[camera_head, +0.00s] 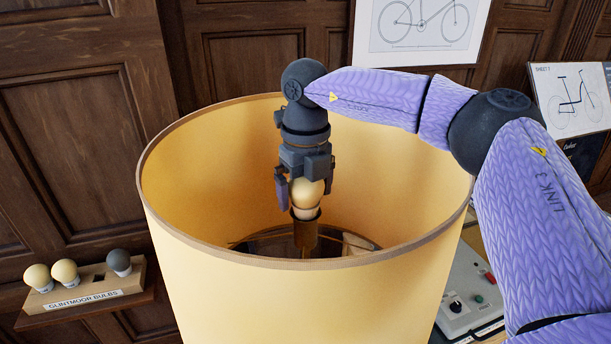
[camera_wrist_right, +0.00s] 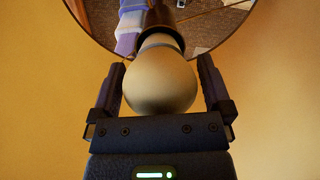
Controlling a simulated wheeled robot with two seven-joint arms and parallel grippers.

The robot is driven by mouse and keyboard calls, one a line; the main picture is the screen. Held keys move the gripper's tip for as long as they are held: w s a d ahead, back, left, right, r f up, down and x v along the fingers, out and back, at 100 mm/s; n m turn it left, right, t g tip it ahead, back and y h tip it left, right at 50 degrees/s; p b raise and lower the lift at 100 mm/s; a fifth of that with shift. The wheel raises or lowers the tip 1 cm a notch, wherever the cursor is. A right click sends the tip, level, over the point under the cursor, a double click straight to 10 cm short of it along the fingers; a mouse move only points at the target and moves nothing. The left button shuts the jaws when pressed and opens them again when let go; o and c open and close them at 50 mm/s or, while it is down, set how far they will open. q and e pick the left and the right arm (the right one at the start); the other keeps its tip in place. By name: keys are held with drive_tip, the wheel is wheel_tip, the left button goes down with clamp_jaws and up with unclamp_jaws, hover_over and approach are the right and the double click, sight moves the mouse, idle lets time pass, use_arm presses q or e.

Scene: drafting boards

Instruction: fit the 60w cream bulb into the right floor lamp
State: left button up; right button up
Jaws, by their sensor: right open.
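The cream bulb (camera_head: 306,192) sits upright at the top of the brass socket (camera_head: 304,238) inside the large yellow shade of the floor lamp (camera_head: 300,310). How deep its base sits in the socket I cannot tell. My right gripper (camera_head: 303,195) points down into the shade, its fingers on either side of the bulb. In the right wrist view the round bulb (camera_wrist_right: 162,80) lies between the two dark fingers, with a gap to each, so the gripper (camera_wrist_right: 160,85) is open around it. My left gripper is not in view.
A wooden rack (camera_head: 85,290) labelled "GLINTMOOR BULBS" at the left holds two cream bulbs (camera_head: 52,274) and a dark one (camera_head: 119,261). The shade's rim surrounds my right gripper. A grey control box (camera_head: 470,293) stands behind the shade at the right.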

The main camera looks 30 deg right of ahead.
wheel_tip(320, 180, up, 12)
drive_tip(key=shift+r+b, duration=0.1)
drive_tip(key=shift+b, duration=0.5)
